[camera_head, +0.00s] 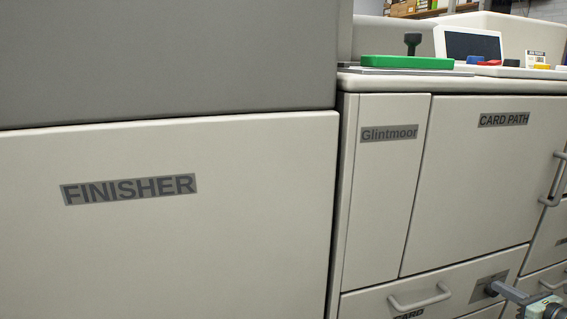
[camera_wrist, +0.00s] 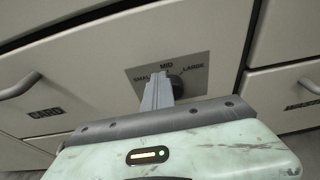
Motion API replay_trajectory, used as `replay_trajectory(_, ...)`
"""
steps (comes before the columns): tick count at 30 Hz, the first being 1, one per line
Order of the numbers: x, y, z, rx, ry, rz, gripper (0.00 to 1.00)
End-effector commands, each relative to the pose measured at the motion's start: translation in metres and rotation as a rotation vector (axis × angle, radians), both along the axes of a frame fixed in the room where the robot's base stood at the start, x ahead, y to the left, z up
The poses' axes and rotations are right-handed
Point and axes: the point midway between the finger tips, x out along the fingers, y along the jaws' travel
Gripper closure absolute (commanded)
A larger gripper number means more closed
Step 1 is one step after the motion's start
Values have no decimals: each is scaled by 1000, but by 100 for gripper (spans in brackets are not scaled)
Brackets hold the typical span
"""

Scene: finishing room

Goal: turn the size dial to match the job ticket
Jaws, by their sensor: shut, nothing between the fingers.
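The size dial (camera_wrist: 177,88) is a dark round knob on a grey plate (camera_wrist: 200,72) marked SMALL, MID and LARGE. My shut gripper (camera_wrist: 157,78) overlaps its left side in the wrist view; I cannot tell whether they touch. The fingers hide part of the dial, and its setting is unclear. In the head view, the plate (camera_head: 478,292) is at lower right, on a drawer front, with my gripper (camera_head: 493,288) in front of it. A small white card (camera_head: 536,58), possibly the job ticket, stands on the far counter; its writing is too small to read.
The drawer handle (camera_head: 420,298) is left of the dial, and a tall door handle (camera_head: 553,180) is at right. The FINISHER cabinet (camera_head: 200,240) fills the left. A green block (camera_head: 405,62) and a screen (camera_head: 470,43) are on top.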

Motion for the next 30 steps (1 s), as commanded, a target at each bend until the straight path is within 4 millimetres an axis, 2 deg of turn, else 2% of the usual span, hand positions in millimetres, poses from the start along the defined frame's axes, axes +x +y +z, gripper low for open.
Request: replay_trajectory(30, 5, -25, 0, -1, 2, -1, 100)
